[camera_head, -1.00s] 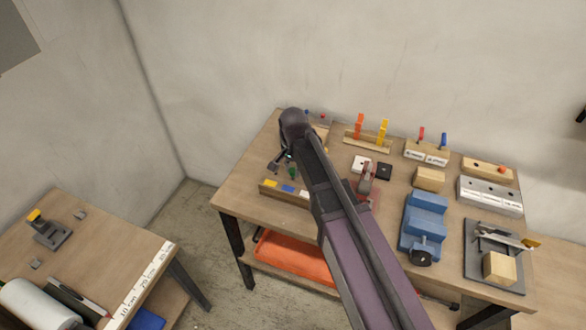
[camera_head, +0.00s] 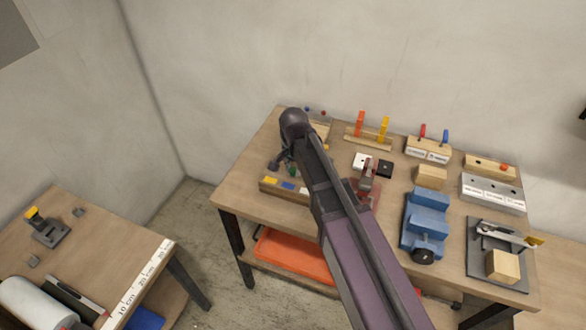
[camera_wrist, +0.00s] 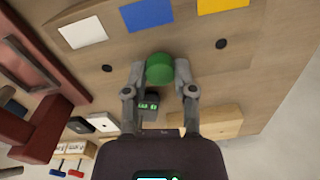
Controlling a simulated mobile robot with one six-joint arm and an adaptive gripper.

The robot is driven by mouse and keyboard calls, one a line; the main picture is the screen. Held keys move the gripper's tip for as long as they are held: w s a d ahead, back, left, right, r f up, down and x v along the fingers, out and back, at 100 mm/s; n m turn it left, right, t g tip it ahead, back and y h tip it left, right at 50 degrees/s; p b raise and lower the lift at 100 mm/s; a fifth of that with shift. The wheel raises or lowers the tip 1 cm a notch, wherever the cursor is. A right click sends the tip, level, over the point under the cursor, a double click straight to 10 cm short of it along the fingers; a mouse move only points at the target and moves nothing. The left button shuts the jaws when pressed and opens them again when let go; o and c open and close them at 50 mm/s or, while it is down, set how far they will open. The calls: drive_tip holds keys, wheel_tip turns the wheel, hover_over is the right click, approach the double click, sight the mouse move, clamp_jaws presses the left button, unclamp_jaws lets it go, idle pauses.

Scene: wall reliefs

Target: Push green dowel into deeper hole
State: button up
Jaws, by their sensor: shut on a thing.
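The green dowel (camera_wrist: 159,68) is between the two fingertips of my gripper (camera_wrist: 160,76), which is shut on it. A wooden block (camera_wrist: 185,28) lies beneath, with white, blue and yellow labels. One dark hole (camera_wrist: 107,68) is left of the dowel and another hole (camera_wrist: 221,44) is right of it. The dowel is in line with the blue label. What lies under it is hidden, so I cannot tell its depth.
The block stands near the left front of the workbench (camera_head: 240,185). A red clamp (camera_head: 366,183), a blue vise (camera_head: 426,215) and several wooden fixtures fill the bench to the right. An orange tray (camera_head: 295,257) is on the lower shelf.

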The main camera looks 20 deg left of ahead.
drive_tip(key=shift+f+b, duration=0.5)
drive_tip(key=shift+f, duration=0.1)
drive_tip(key=o, duration=1)
drive_tip(key=shift+r, duration=0.1)
drive_tip(key=shift+r, duration=0.1)
